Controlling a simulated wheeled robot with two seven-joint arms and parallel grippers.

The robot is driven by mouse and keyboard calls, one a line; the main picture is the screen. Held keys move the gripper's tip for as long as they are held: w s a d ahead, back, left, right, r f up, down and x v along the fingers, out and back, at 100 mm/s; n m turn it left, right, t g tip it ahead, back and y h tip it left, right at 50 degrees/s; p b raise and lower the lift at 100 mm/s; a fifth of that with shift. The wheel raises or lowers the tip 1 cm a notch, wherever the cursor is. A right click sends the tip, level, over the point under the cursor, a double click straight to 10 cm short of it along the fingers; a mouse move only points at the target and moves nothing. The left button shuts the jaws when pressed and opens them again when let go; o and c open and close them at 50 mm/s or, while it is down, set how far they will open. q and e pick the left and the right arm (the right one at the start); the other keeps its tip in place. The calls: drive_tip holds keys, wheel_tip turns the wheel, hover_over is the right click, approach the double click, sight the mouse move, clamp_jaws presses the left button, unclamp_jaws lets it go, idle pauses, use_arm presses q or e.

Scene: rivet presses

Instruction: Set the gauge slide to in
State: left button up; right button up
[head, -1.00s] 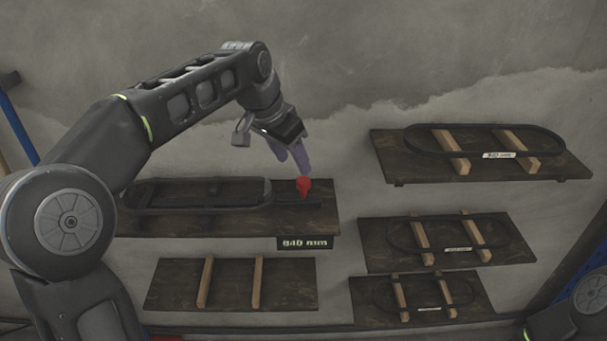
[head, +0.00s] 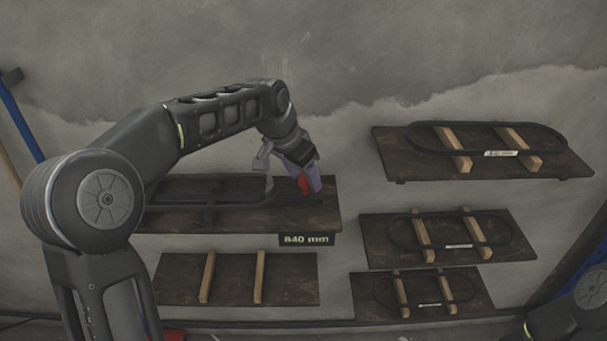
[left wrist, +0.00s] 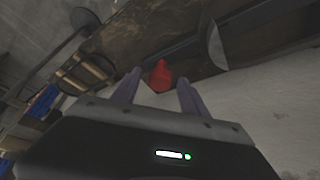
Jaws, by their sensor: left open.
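The gauge is a dark wooden board (head: 230,220) on the wall with a dark looped belt lying along it and an "840 mm" label (head: 306,240) at its lower right. The slide's red knob (head: 304,185) is at the right part of the board, partly hidden by my gripper in the head view. My left gripper (head: 312,182) is open at the knob. In the left wrist view the red knob (left wrist: 161,76) shows between and just beyond the fingertips (left wrist: 158,80), with gaps at both sides. My right gripper is not in view.
An empty board with two wooden bars (head: 235,279) hangs below the gauge. Three boards with dark belts hang to the right: an upper one (head: 385,150), a middle one (head: 375,245) and a lower one (head: 365,295). Bare wall separates them from the gauge.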

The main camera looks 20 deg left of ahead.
use_arm(q)
clamp_jaws()
idle(0.4)
idle(0.9)
